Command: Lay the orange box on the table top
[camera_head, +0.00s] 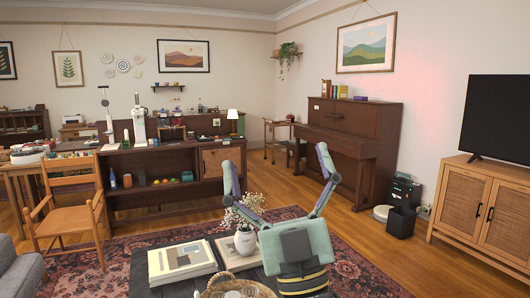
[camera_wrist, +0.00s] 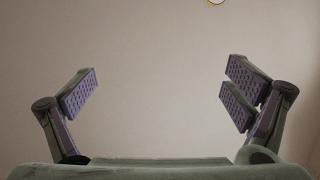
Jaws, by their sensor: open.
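I cannot make out an orange box for certain in either view. My gripper (camera_head: 275,158) is raised in front of me in the head view, with its fingers spread wide and nothing between them. In the wrist view my gripper (camera_wrist: 160,92) is open and empty, facing a plain wall. A low dark table (camera_head: 139,272) is at the bottom of the head view, partly hidden behind my gripper. It bears flat books (camera_head: 181,259), a white vase with small flowers (camera_head: 245,240) and a wicker basket (camera_head: 238,285).
A wooden chair (camera_head: 72,210) stands at left, beside a cluttered wooden table (camera_head: 25,170). A dark shelf unit (camera_head: 160,165) holds small items, some orange. A piano (camera_head: 350,130), a black bin (camera_head: 401,222) and a cabinet (camera_head: 482,205) are at right. Wood floor (camera_head: 375,240) is free between.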

